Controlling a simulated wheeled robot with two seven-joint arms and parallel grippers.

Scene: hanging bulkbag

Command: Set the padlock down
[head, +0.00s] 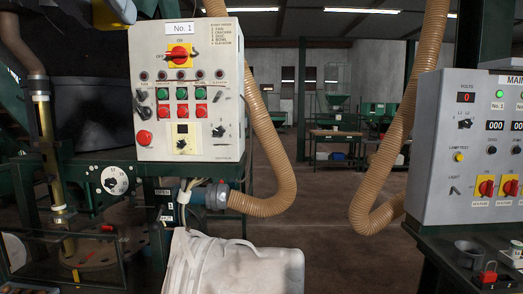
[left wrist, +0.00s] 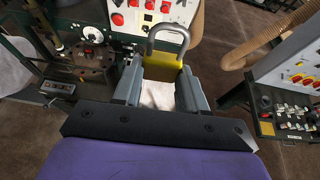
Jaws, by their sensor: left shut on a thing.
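In the left wrist view my left gripper (left wrist: 161,76) is shut on a padlock (left wrist: 163,59). The padlock has a yellow body between the two grey fingers and a grey U-shaped shackle standing out beyond the fingertips. The lower part of its body is partly hidden by the fingers. White material shows between the fingers below it. In the head view I cannot make out the left gripper or this padlock. My right gripper is in neither view.
A white bulk bag (head: 240,268) with loops is at the bottom middle. A control box marked No. 1 (head: 216,130) stands behind it. At right, a bench (head: 452,268) under the main panel (head: 440,150) holds cups and a red lock-like item (head: 488,272). A tan hose (head: 275,170) hangs nearby.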

